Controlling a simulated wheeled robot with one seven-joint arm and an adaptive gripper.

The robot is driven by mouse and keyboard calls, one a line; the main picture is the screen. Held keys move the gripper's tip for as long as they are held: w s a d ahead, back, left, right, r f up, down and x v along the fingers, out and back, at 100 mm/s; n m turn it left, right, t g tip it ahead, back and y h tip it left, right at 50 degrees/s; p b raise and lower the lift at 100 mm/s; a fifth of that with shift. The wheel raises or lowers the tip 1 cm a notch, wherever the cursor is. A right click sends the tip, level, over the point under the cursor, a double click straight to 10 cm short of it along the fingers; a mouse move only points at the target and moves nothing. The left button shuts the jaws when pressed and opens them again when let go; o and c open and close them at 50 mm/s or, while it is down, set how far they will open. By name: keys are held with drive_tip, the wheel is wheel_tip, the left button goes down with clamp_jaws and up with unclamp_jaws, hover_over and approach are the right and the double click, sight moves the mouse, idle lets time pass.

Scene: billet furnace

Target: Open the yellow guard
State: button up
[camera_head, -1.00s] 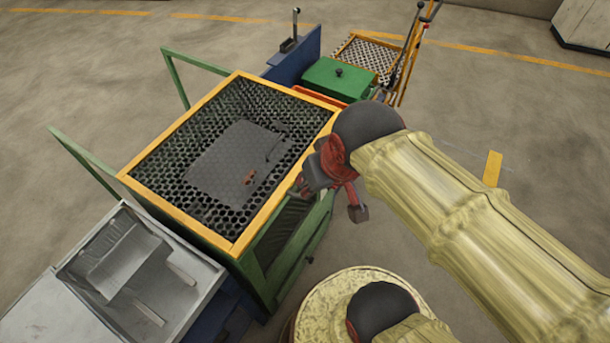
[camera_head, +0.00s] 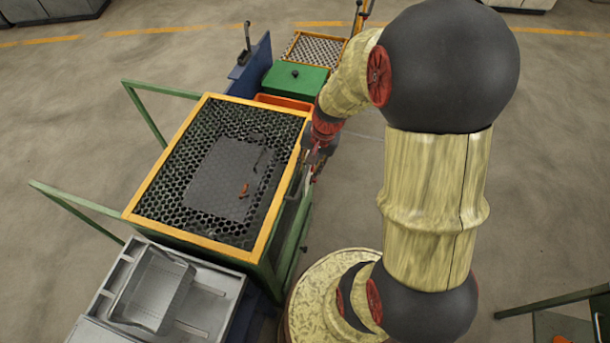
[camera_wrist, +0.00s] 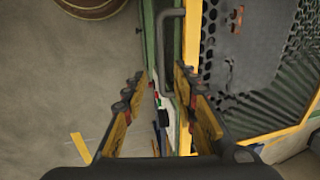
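The yellow guard (camera_head: 255,256) is a yellow-framed box with black perforated mesh on a green-framed machine, left of centre in the head view. In the wrist view its yellow edge (camera_wrist: 192,35) and mesh fill the right side. A dark grey bar handle (camera_wrist: 165,55) stands on the green side next to the yellow edge. My gripper (camera_wrist: 156,90) is open and empty, with its two fingers apart and the handle ahead between them. Whether they touch it, I cannot tell. In the head view my gripper (camera_head: 312,168) is beside the guard's right side, partly hidden by my arm.
A grey metal tray (camera_head: 165,290) adjoins the machine at lower left. Green bars (camera_head: 75,205) stick out on its left. A green box (camera_head: 295,78) and an orange bin (camera_head: 284,101) stand behind. Open floor lies to the right.

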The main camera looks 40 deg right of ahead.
sight(304, 179)
drive_tip(key=shift+w+a+f+b, duration=0.15)
drive_tip(key=shift+f, duration=0.75)
drive_tip(key=shift+w+a+f+b, duration=0.15)
drive_tip(key=shift+f+b, duration=0.05)
drive_tip(key=shift+f, duration=0.7)
drive_tip(key=shift+w+a+f+b, duration=0.15)
drive_tip(key=shift+f, duration=0.75)
drive_tip(key=shift+c, duration=1.4)
drive_tip(key=c, duration=0.4)
clamp_jaws()
